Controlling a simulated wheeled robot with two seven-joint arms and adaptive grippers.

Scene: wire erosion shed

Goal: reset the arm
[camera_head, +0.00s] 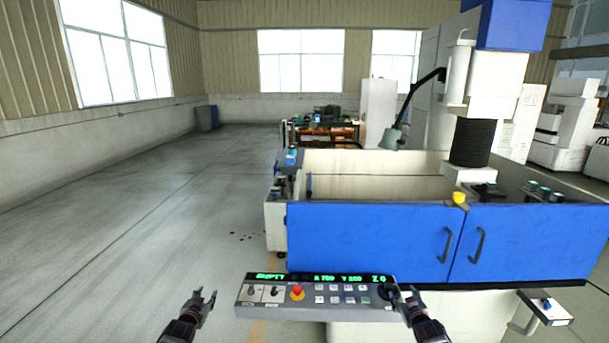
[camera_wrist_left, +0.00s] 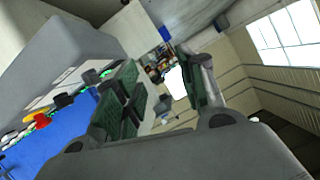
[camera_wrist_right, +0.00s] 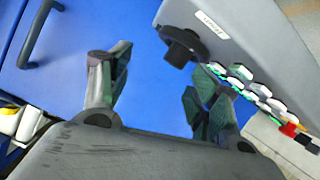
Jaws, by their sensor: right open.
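My left gripper (camera_head: 207,297) is left of the grey control panel (camera_head: 340,312), apart from it. Its fingers stand apart in the left wrist view (camera_wrist_left: 162,85), with nothing between them. My right gripper (camera_head: 408,300) is at the panel's right end, close to a black round knob (camera_head: 388,292). In the right wrist view its fingers (camera_wrist_right: 158,75) are open and empty, and the knob (camera_wrist_right: 183,45) shows beyond the fingertips. I cannot tell from these views whether a finger touches the knob.
The panel carries a red stop button (camera_head: 297,293), two switches, several keys and a green-lettered display. Behind it stands a machine with blue doors (camera_head: 370,240). A small side shelf (camera_head: 548,308) is at the lower right. The floor on the left (camera_head: 110,220) is clear.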

